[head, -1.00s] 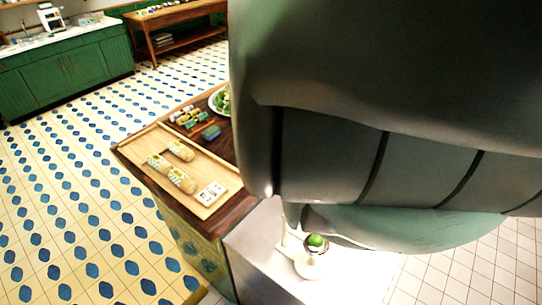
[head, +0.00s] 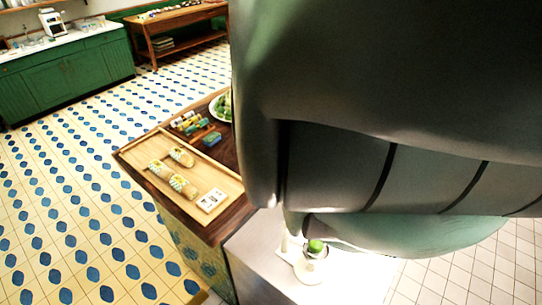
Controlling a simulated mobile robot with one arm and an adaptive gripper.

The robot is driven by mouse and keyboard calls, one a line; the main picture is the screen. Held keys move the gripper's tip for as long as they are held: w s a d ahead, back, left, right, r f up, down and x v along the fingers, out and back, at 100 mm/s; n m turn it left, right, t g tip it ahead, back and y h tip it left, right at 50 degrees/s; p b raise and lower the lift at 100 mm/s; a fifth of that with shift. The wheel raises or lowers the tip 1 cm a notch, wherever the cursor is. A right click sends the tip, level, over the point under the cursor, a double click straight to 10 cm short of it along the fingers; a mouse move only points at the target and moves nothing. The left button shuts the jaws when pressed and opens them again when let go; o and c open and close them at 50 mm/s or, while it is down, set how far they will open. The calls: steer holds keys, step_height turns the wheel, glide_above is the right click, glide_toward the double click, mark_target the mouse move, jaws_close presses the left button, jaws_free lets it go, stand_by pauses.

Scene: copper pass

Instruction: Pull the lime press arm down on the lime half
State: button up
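The lime half (head: 316,246) shows as a small green dome on top of a pale press body (head: 311,268), which stands on the white counter near the bottom middle of the head view. An upright pale part (head: 285,243) stands just left of it; I cannot tell whether it is the press arm. My own dark arm fills the right half of the view, and its lower green-grey link hangs just above and right of the lime. My gripper is not visible. Anything behind my arm is hidden.
A wooden tray (head: 227,188) with wrapped rolls and a card (head: 211,200) lies on the wooden counter to the left. A bowl of green items (head: 223,106) and small packets (head: 190,122) sit behind it. White counter (head: 262,262) beside the press is bare.

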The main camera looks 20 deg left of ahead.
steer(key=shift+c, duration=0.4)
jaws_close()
